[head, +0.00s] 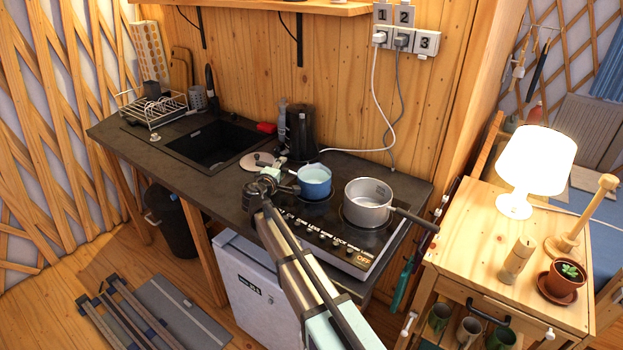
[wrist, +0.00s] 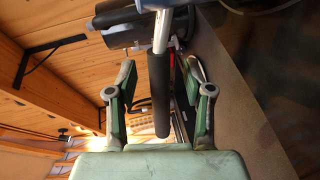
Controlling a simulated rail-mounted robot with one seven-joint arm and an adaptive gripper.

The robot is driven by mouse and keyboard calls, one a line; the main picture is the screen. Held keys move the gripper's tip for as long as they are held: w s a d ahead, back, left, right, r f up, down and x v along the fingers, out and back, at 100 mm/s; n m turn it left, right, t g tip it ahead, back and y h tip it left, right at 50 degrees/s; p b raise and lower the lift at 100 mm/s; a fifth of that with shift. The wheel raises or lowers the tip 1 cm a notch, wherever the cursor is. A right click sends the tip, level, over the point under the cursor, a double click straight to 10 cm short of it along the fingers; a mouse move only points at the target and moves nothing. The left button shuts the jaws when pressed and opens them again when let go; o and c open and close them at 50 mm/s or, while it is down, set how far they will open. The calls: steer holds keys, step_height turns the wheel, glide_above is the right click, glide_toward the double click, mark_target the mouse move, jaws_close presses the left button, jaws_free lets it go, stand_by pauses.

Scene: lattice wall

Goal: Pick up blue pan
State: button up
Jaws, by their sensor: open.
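The blue pan (head: 315,182) sits on the left part of the black cooktop in the head view. Its handle points left toward my gripper (head: 270,180). In the wrist view my gripper (wrist: 160,85) is open, with one finger on each side of a long black handle with a pale metal neck (wrist: 161,32). The handle lies between the fingers, with a gap on both sides. The pan's body cannot be made out clearly in the wrist view. In the head view my wrist hides part of the handle.
A silver pot (head: 368,204) stands right of the blue pan, its dark handle pointing right. A black kettle (head: 301,132) stands behind, near a white cable (head: 375,105). The sink (head: 215,145) and dish rack (head: 153,108) are left. A lamp table (head: 490,230) stands right.

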jaws_close()
steer(key=shift+r, duration=0.1)
